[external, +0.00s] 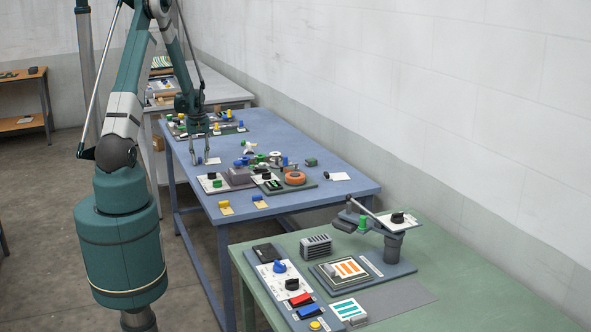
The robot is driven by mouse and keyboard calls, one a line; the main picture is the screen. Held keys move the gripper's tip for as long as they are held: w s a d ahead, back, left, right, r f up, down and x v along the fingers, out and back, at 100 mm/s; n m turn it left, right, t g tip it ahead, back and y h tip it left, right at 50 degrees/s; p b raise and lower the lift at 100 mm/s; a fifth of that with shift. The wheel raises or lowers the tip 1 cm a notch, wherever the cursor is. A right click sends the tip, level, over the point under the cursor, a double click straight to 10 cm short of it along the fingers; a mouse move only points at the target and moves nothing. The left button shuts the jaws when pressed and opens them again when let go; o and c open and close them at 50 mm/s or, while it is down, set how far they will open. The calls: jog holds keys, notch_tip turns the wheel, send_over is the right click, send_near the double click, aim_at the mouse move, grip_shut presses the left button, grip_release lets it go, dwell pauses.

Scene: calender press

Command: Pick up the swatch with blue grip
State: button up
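My gripper (200,158) points straight down over the left part of the blue table, its two thin fingers apart. A small white piece (213,161) lies beside the right finger, with a small blue bit near the fingertips. I cannot tell whether the fingers touch it. A small tan swatch with a blue grip (259,201) lies at the near edge of the blue table. A similar swatch with a yellow grip (225,207) lies to its left. Both are clear of my gripper. No swatch is visibly held.
The blue table (312,170) holds a white panel with knobs (213,183), an orange ring (295,178) and several small coloured parts. A dark tray (190,129) is behind. The green table (445,245) in front carries a press arm (363,213) and a control panel (287,285).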

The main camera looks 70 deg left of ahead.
jog(key=shift+c, duration=0.5)
grip_shut()
jog(key=shift+r, duration=0.15)
notch_tip(320, 180, up, 10)
dwell(0.6)
dwell(0.5)
